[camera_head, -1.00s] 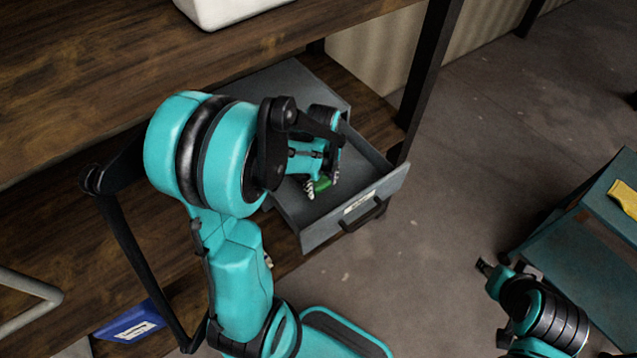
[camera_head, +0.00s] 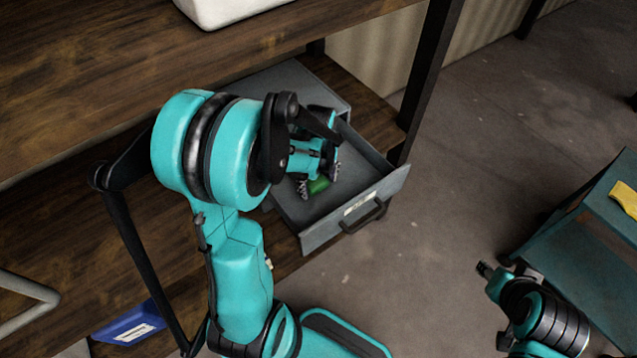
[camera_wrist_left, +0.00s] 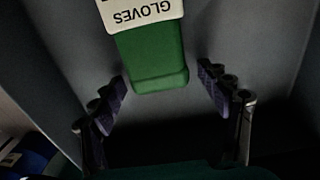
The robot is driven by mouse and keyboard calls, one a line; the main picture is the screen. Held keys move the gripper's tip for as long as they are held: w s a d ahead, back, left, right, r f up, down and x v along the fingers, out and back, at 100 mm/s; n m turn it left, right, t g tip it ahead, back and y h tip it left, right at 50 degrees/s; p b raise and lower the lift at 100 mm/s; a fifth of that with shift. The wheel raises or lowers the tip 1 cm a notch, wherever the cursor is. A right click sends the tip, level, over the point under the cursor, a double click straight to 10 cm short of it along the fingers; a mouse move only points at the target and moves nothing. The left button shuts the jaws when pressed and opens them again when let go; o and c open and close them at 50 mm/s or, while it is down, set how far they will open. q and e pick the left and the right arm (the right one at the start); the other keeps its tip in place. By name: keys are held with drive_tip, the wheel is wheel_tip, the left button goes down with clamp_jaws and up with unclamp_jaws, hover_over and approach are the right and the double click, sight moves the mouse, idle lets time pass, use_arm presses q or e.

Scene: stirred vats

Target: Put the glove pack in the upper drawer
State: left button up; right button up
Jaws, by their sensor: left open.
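The glove pack is a green block with a white GLOVES label (camera_wrist_left: 148,55). In the left wrist view the fingertips (camera_wrist_left: 164,90) stand apart from the pack, with a gap on each side. My right gripper (camera_head: 490,268) is at the lower right, away from the drawer; its jaws are too small to read.
The drawer sits under a wooden worktop (camera_head: 110,80) beside a dark post (camera_head: 428,75). A white container (camera_head: 230,8) stands on top. A blue box (camera_head: 130,325) is at the lower left. A teal cart (camera_head: 590,250) with a yellow item (camera_head: 625,197) is at right. The floor between is clear.

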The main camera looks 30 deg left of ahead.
use_arm(q)
wheel_tip(320, 180, up, 11)
drive_tip(key=p, duration=0.3)
wheel_tip(320, 180, up, 6)
drive_tip(key=r+n+t, duration=0.1)
drive_tip(key=n+t, duration=0.6)
drive_tip(key=n, duration=1.5)
hover_over(339, 209)
drive_tip(key=shift+f, duration=0.25)
wheel_tip(339, 209, down, 10)
drive_tip(key=b, duration=0.9)
drive_tip(key=shift+b, duration=0.4)
drive_tip(key=shift+r, duration=0.3)
